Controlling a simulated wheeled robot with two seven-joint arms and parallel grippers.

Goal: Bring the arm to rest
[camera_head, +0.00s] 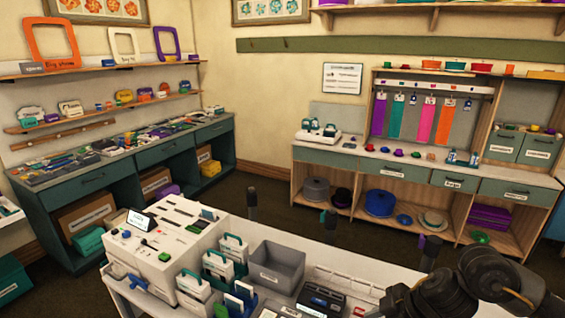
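My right arm (490,282), dark and jointed, comes in at the lower right corner over the right end of the near white table (385,276). Its gripper end (405,298) is dark and small in the picture. I cannot make out its fingers or whether it holds anything. My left arm and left gripper are not in view.
The near table bears a white box unit (165,240), white caddies, a grey open bin (276,266) and a dark device (322,300). Dark upright posts (252,205) stand behind it. Dark floor (262,190) separates it from the left cabinets (90,185) and back wooden unit (400,170).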

